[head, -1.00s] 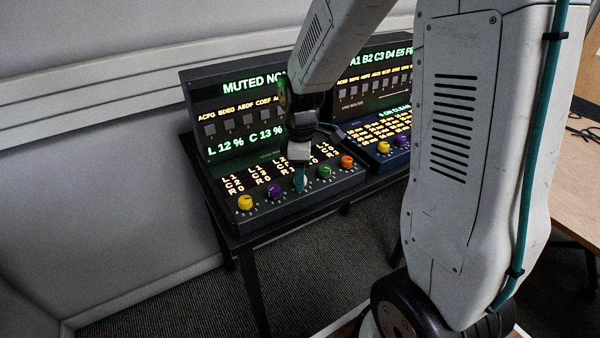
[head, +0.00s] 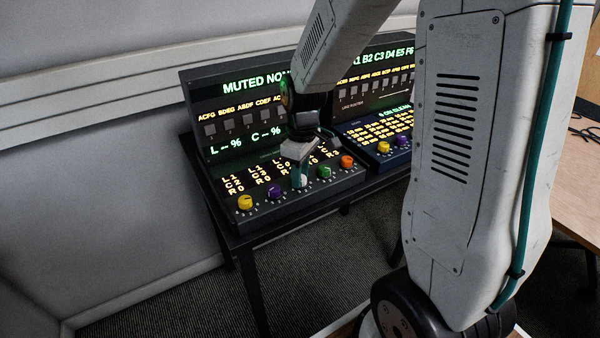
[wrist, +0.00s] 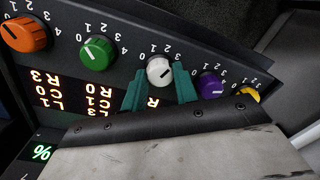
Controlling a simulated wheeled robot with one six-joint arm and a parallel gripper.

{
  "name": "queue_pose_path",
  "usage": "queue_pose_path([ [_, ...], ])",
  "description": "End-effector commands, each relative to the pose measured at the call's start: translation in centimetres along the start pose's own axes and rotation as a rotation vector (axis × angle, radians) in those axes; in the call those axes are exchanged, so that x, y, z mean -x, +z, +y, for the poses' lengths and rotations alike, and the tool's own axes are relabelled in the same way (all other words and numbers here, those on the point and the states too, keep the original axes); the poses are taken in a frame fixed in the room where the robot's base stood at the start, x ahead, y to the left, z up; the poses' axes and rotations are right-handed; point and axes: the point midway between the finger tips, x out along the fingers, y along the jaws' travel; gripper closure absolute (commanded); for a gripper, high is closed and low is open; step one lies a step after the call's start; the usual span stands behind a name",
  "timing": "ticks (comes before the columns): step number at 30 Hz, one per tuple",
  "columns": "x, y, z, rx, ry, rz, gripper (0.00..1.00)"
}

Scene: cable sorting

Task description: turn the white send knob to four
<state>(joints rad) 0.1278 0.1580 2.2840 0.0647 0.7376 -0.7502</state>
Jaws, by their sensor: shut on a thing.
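The white send knob (wrist: 159,71) sits in the row of knobs on the sloped front of the left console. In the wrist view it lies between the tips of my gripper's two teal fingers (wrist: 160,88), one on each side. My gripper (head: 300,176) reaches down to the white knob (head: 304,181) in the head view and is shut on it, partly covering it. The knob has a dark pointer line; numbers are printed around it, but I cannot tell exactly which one the line meets.
A green knob (wrist: 96,53) and a purple knob (wrist: 211,85) flank the white one closely. An orange knob (wrist: 25,34) and a yellow knob (head: 245,202) stand at the row's ends. A second, blue console (head: 376,134) stands to the right.

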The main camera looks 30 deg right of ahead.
Motion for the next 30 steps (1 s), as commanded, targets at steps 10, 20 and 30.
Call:
queue_pose_path([
  [10, 0.02, 0.06, -0.01, -0.328, 0.0, 0.02, 0.94],
  [20, 0.04, 0.11, -0.04, -0.615, 0.0, 0.035, 0.94],
  [30, 0.02, 0.14, -0.05, -0.803, 0.0, 0.046, 0.94],
])
